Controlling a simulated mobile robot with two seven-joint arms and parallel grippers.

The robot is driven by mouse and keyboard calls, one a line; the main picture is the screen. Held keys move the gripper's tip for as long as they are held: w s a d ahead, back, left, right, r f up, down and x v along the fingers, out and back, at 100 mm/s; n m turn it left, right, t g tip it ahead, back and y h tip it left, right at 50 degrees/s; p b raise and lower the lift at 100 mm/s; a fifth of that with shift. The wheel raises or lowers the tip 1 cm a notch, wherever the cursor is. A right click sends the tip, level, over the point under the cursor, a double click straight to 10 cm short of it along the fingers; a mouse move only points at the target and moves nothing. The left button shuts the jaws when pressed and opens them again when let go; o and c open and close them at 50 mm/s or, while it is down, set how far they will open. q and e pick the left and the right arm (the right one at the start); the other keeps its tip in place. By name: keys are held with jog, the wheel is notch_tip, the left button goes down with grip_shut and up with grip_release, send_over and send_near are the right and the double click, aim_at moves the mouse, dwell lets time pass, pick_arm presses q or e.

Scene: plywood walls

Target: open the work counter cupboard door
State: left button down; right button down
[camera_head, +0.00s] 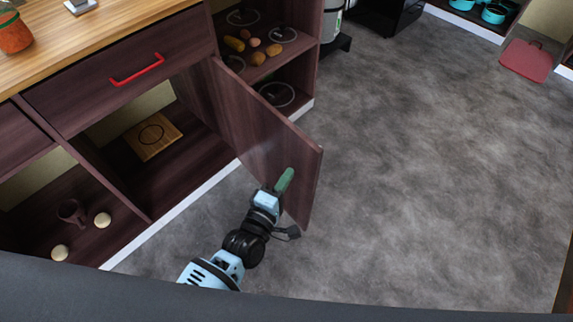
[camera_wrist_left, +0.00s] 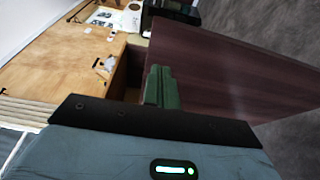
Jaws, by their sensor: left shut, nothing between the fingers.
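The cupboard door (camera_head: 270,130) of the work counter is dark reddish wood. In the head view it stands swung wide out from the counter, over the floor. My left gripper (camera_head: 285,180) has green fingers and is shut and empty at the inner face of the door, near its free edge. Whether it touches the door I cannot tell. In the left wrist view the green fingers (camera_wrist_left: 161,88) are together beside the door panel (camera_wrist_left: 225,75). The open compartment (camera_head: 185,165) shows behind the door. My right gripper is not in view.
A wooden board (camera_head: 153,136) lies in the open compartment. A red-handled drawer (camera_head: 130,75) is above it. A mug (camera_head: 72,211) sits in the left compartment. Open shelves with food (camera_head: 262,50) stand beyond the door.

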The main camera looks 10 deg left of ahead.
pick_arm(q)
jog(key=s, duration=0.6)
jog(key=shift+s+d, duration=0.25)
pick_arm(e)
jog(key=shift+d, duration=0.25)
